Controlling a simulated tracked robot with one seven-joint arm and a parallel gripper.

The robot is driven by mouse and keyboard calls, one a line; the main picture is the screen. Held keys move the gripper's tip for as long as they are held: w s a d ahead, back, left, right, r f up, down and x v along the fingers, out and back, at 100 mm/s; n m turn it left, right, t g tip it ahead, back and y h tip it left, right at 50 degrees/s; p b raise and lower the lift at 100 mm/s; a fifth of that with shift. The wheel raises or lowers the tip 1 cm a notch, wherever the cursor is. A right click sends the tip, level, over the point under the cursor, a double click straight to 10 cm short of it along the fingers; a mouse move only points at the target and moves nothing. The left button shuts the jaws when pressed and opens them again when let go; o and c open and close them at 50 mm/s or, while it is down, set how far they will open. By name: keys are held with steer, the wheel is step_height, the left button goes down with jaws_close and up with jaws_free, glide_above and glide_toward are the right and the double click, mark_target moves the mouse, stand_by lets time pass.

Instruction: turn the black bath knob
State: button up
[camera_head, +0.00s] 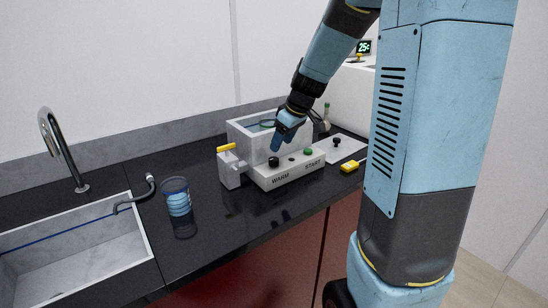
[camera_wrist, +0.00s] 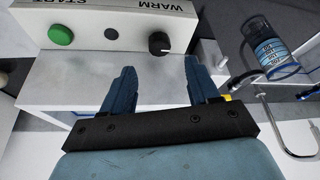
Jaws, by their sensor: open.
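The black bath knob (camera_head: 273,161) sits on the front panel (camera_head: 290,172) of the water bath, above the word WARM. It also shows in the wrist view (camera_wrist: 158,43), with a light pointer mark on it. My gripper (camera_wrist: 160,68) is open and empty, with its two blue fingers spread on either side of the knob's line. In the wrist view the knob lies just beyond the fingertips, with a visible gap. In the head view my gripper (camera_head: 277,142) is above the panel, close over the knob.
A green button (camera_head: 308,152) marked START and a small dark dot share the panel. A blue-marked beaker (camera_head: 177,197) and a sink (camera_head: 85,262) lie further left. A yellow object (camera_head: 350,167) lies right.

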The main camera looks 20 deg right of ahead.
mark_target(274, 159)
steer(key=x, duration=0.7)
steer(key=shift+a+f, duration=0.1)
steer(key=shift+f, duration=0.1)
steer(key=shift+c, duration=0.2)
